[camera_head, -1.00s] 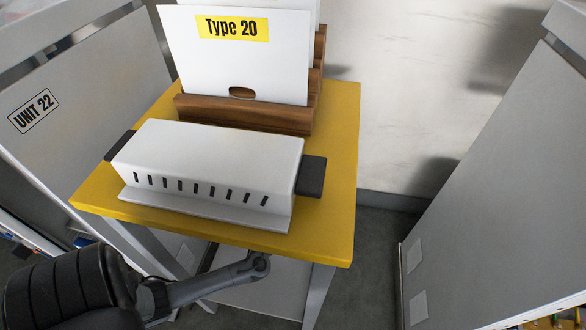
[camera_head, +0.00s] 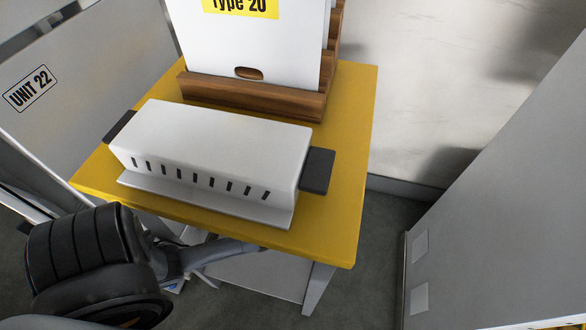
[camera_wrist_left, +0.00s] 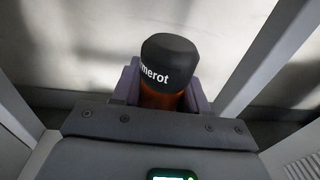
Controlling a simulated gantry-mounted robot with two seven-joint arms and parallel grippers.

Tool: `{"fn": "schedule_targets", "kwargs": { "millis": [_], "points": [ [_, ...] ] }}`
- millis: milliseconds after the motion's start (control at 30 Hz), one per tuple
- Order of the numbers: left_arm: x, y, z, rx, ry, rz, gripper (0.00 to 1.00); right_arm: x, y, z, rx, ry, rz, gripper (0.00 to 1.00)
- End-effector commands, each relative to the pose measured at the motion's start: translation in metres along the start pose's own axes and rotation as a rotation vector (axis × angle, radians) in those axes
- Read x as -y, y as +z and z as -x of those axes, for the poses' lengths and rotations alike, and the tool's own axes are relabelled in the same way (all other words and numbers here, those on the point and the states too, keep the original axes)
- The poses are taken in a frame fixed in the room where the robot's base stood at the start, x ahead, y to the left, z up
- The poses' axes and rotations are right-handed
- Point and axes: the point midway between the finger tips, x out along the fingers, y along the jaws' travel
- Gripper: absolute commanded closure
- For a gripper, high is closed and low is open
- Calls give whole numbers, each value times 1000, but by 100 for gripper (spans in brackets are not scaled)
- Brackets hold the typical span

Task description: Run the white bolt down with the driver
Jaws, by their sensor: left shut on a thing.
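In the left wrist view my left gripper (camera_wrist_left: 162,97) is shut on an orange-bodied tool with a black rounded cap marked "merot", which looks like the driver (camera_wrist_left: 168,62). Its orange body shows between the purple-grey fingers; its far end is hidden. In the head view my left arm comes in at the lower left, in front of the yellow table, and the gripper and driver are not visible there. The white bolt is not seen in either view. My right gripper is not in view.
A white slotted box (camera_head: 215,150) with dark side blocks sits on the yellow table (camera_head: 345,140). Behind it a wooden rack (camera_head: 250,98) holds a white "Type 20" panel (camera_head: 255,45). Grey panels stand left, marked "UNIT 22" (camera_head: 30,88), and right (camera_head: 510,190). Floor shows between table and right panel.

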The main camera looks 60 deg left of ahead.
Motion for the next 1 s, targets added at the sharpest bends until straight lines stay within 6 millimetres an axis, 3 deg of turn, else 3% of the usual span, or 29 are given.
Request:
{"fn": "schedule_targets", "kwargs": {
  "millis": [33,700,1000],
  "points": [
    [0,5,0,2,0,1,99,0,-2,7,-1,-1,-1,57],
    [0,-59,-3,2,1,2,99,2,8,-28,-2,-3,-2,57],
    [1,-71,-4,2,1,2,99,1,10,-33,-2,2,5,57]
  ]
}}
